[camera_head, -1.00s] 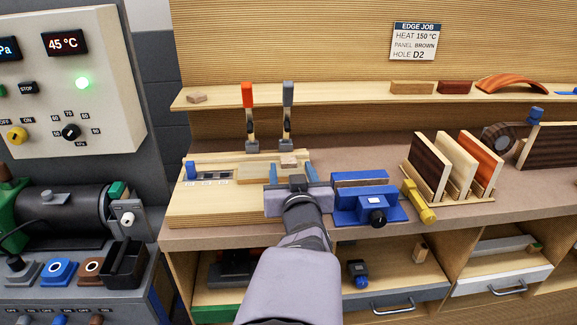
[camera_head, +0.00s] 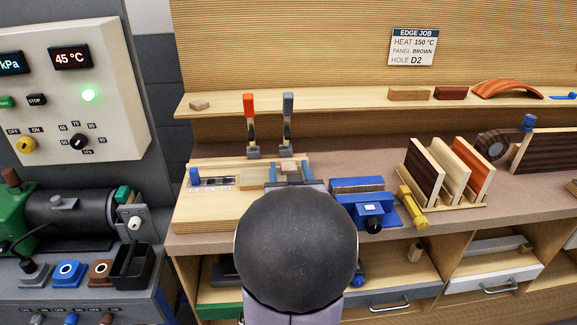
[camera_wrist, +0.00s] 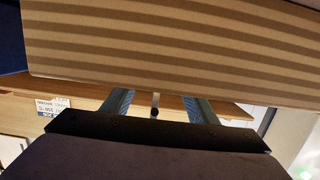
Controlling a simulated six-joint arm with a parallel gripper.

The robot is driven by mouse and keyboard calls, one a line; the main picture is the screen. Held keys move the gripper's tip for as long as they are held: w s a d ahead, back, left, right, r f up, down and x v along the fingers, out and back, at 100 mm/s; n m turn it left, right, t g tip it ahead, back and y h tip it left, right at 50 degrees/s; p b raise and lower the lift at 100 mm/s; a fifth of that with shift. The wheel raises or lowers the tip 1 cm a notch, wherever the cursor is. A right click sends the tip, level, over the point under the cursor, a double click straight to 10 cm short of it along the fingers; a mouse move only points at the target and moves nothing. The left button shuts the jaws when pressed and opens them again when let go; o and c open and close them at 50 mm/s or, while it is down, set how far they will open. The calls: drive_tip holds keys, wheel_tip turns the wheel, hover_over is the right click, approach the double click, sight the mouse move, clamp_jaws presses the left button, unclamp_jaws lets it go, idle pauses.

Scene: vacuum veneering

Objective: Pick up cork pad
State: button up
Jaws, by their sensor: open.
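A small tan block (camera_head: 288,163), which looks like the cork pad, shows at the back of the pale wooden board (camera_head: 205,212) on the bench. My gripper (camera_head: 289,172) is open, with one blue finger to either side of the block in the head view. I cannot tell whether the fingers touch it. The wrist view shows both blue-grey fingers (camera_wrist: 158,105) apart. A close striped tan surface (camera_wrist: 170,45) fills its top; I cannot tell what it is.
A blue vise (camera_head: 358,205) is close on the right, beside a yellow tool (camera_head: 412,208). Another small tan block (camera_head: 199,104) lies on the shelf (camera_head: 340,103).

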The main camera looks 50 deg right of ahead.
sight(288, 170)
drive_tip(key=shift+w, duration=0.1)
drive_tip(key=c, duration=1.1)
drive_tip(key=shift+r, duration=0.8)
wheel_tip(288, 170, up, 2)
drive_tip(key=shift+w+r, duration=0.1)
drive_tip(key=w+a, duration=1.2)
drive_tip(key=shift+w+a+b, duration=0.3)
drive_tip(key=shift+b, duration=0.1)
